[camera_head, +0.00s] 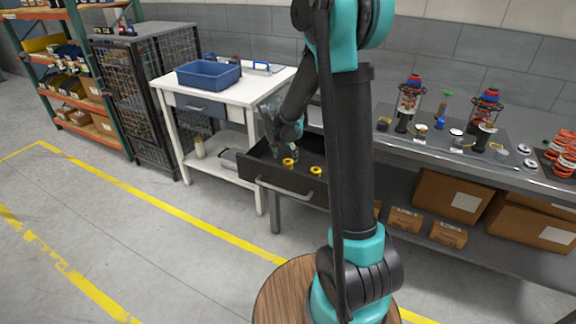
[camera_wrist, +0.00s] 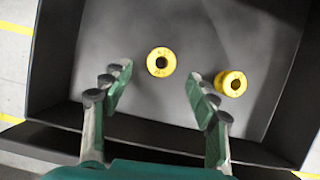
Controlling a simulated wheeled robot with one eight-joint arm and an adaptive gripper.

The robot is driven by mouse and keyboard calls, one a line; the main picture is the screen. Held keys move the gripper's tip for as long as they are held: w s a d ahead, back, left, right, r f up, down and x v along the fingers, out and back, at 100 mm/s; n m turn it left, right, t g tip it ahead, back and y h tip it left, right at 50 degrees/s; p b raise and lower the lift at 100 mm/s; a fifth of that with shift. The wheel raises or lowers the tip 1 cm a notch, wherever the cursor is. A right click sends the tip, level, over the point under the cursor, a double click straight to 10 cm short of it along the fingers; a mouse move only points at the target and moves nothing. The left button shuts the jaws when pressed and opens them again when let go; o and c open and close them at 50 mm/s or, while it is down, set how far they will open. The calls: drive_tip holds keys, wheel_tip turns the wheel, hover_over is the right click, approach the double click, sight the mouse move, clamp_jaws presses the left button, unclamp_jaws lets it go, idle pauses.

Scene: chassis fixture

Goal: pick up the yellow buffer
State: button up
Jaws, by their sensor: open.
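Two yellow ring-shaped buffers lie in an open dark drawer. One buffer (camera_wrist: 161,62) shows its round hole from above in the wrist view, and in the head view a buffer (camera_head: 288,163) sits at the left. The other buffer (camera_wrist: 231,83) lies to its right in the wrist view and in the head view (camera_head: 315,171). My gripper (camera_wrist: 160,82) is open and empty above the drawer. Its fingers spread either side of the left buffer's column, with that buffer just beyond the fingertips. The right buffer is outside the right finger.
The drawer (camera_head: 262,184) has raised walls around the buffers and a front handle. A white table (camera_head: 177,80) with a blue bin (camera_head: 208,74) stands left. A workbench (camera_head: 470,160) with several parts and boxes below stands right.

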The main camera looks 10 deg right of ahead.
sight(288, 160)
drive_tip(key=shift+x, duration=2.4)
drive_tip(key=shift+d, duration=0.1)
drive_tip(key=c, duration=1.2)
drive_tip(key=shift+r, duration=0.15)
